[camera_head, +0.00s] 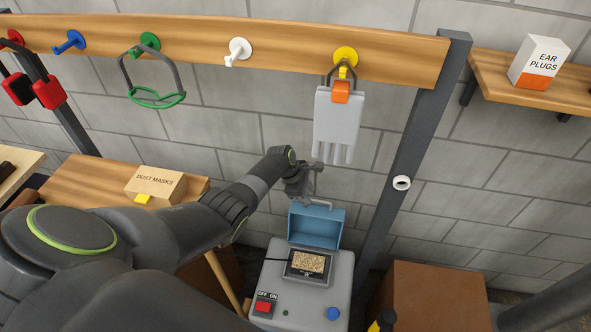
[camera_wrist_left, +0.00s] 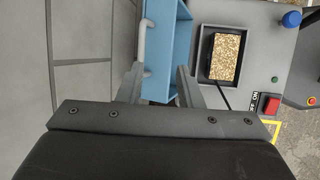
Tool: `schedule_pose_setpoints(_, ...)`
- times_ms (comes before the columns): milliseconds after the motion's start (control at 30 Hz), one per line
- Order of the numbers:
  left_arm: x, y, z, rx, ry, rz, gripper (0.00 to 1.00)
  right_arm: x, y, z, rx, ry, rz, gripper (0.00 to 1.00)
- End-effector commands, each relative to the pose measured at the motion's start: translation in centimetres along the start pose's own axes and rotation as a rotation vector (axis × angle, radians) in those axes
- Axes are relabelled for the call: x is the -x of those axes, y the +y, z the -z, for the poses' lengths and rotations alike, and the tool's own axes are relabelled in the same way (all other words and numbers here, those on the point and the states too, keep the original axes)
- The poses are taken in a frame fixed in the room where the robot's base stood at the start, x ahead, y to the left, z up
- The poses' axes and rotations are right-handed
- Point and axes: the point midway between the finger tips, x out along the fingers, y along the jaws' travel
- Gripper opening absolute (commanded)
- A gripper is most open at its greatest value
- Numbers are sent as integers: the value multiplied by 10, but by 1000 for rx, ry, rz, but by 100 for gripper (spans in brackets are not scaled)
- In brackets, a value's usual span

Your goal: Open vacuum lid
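The vacuum (camera_head: 345,285) is a grey box with a blue lid (camera_head: 315,226) at its back. The lid stands raised, and the opening shows a dark-framed recess with tan grainy material (camera_head: 308,262). A light handle (camera_head: 313,203) is on the lid's upper edge. My left gripper (camera_head: 306,184) is just above and behind the lid, close to the handle. In the left wrist view its fingers (camera_wrist_left: 160,70) are spread apart, with the blue lid (camera_wrist_left: 165,40) seen between and beyond them. The handle (camera_wrist_left: 145,40) is near one fingertip; contact is unclear. My right gripper is not in view.
A red switch (camera_head: 263,307) and a blue knob (camera_head: 333,313) are on the vacuum's top. A brown box (camera_head: 435,297) stands to the right. A grey post (camera_head: 410,150) rises behind it. A grey glove (camera_head: 337,122) hangs above from a yellow hook.

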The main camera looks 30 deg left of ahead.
Motion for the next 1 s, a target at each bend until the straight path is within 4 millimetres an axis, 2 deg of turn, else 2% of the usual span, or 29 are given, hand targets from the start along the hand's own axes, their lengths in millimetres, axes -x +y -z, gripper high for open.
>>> schedule_pose_setpoints(33,11,0,0,-1,1,-1,33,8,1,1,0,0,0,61)
schedule_pose_setpoints(267,42,0,0,-2,1,-2,33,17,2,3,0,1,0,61)
schedule_pose_setpoints(600,84,1,0,-1,-1,-3,33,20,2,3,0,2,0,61)
schedule_pose_setpoints(800,96,0,0,0,0,-1,33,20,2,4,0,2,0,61)
schedule_pose_setpoints(1000,98,0,0,-1,0,-1,33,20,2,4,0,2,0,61)
